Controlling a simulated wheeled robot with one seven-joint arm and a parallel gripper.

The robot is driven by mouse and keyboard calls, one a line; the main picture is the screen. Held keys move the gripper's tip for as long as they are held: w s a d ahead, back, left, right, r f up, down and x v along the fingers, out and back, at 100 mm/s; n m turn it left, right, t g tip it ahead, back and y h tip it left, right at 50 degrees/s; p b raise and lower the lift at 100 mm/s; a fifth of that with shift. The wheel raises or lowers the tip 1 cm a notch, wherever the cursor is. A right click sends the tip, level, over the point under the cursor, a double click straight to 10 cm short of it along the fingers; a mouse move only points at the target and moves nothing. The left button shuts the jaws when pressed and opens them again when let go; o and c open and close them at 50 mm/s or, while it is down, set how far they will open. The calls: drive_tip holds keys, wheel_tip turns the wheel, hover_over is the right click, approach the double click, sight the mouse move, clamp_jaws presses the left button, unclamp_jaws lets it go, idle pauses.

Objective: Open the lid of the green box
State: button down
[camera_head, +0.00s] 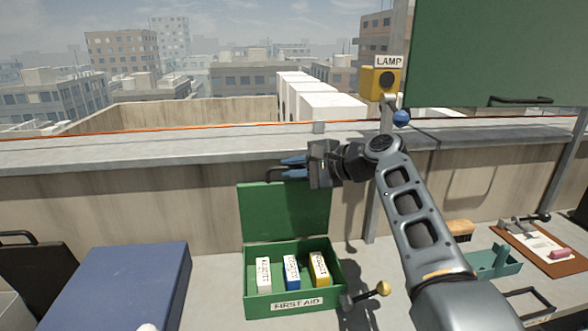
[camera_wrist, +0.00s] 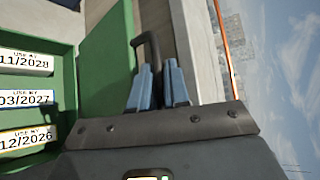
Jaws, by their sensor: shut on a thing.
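The green box (camera_head: 262,304), labelled FIRST AID, stands on the surface with its lid (camera_head: 287,215) raised to about upright at the back. Inside are a white, a blue and a yellow pack, which show dates in the wrist view; the box wall (camera_wrist: 72,97) shows there too. My gripper (camera_head: 290,167) is at the top edge of the lid, its blue fingers pointing left. In the wrist view, my gripper (camera_wrist: 158,82) is shut on the dark lid handle (camera_wrist: 150,42). The lid (camera_wrist: 106,62) lies beside the fingers there.
A blue case (camera_head: 125,285) stands left of the box. A yellow lamp box (camera_head: 380,82) is on a post behind my arm. A ball-topped lever (camera_head: 382,289), a green tray (camera_head: 492,266) and a clipboard (camera_head: 543,247) lie right. A parapet (camera_head: 200,150) runs behind.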

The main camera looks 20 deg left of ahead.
drive_tip(key=c, duration=1.2)
unclamp_jaws()
drive_tip(key=shift+c, duration=0.2)
drive_tip(key=v, duration=0.7)
drive_tip(key=shift+d+b, duration=0.35)
drive_tip(key=shift+d, duration=0.05)
drive_tip(key=shift+r, duration=0.1)
